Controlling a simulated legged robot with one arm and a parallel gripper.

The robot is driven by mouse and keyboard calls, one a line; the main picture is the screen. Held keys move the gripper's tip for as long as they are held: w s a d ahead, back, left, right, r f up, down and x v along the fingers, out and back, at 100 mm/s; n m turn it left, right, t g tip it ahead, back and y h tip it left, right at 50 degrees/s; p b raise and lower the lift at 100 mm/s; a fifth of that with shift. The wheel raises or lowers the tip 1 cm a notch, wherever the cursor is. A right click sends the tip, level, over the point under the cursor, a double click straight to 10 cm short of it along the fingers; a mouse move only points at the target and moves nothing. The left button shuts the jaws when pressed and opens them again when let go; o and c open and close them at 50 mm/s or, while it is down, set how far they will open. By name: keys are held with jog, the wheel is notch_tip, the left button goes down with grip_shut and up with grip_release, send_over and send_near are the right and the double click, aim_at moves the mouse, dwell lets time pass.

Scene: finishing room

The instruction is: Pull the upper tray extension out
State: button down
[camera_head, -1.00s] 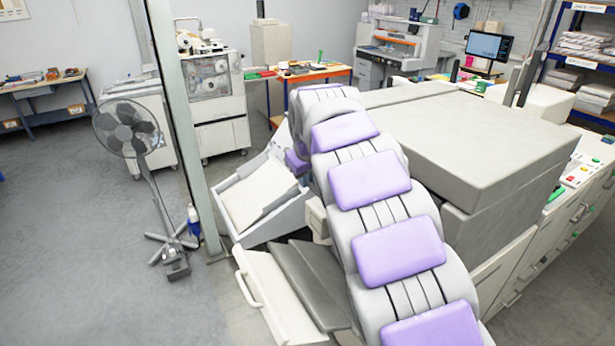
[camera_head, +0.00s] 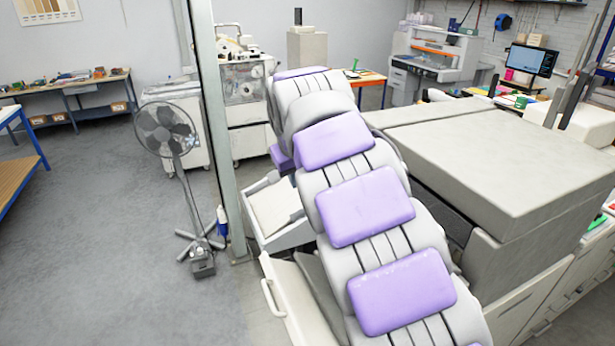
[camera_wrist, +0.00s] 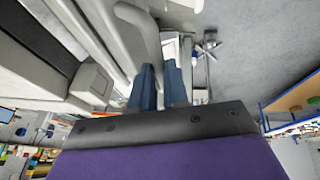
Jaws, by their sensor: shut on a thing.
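A pale tray (camera_head: 275,207) with raised grey sides juts from the left side of the big grey machine (camera_head: 500,150). My arm hides part of it. Below it is a cream panel (camera_head: 300,300) with a curved handle (camera_head: 268,298). In the wrist view, the blue fingers of my gripper (camera_wrist: 160,70) are close together at the end of a curved grey handle (camera_wrist: 151,38). They are shut on it; the contact is partly hidden by the fingers. In the head view my arm hides the fingers, and only a purple part of my wrist shows beside the pale tray.
A grey post (camera_head: 222,130) stands just left of the pale tray. A standing fan (camera_head: 167,130) with a spread base is left of the post. Open floor (camera_head: 110,240) lies to the left. A workbench (camera_head: 75,85) is at the back, and a blue-framed table (camera_head: 25,165) is at the left edge.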

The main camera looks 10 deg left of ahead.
jog(key=shift+a, duration=0.1)
jog(key=c, duration=1.5)
grip_release()
jog(key=shift+s+r, duration=0.1)
jog(key=o, duration=0.3)
jog(key=shift+s+a+r, duration=0.1)
jog(key=shift+s+a, duration=0.1)
jog(key=shift+o, duration=0.4)
jog(key=p+v, duration=0.3)
jog(key=v, duration=1.3)
jog(key=shift+r, duration=0.4)
jog(key=shift+f, duration=0.1)
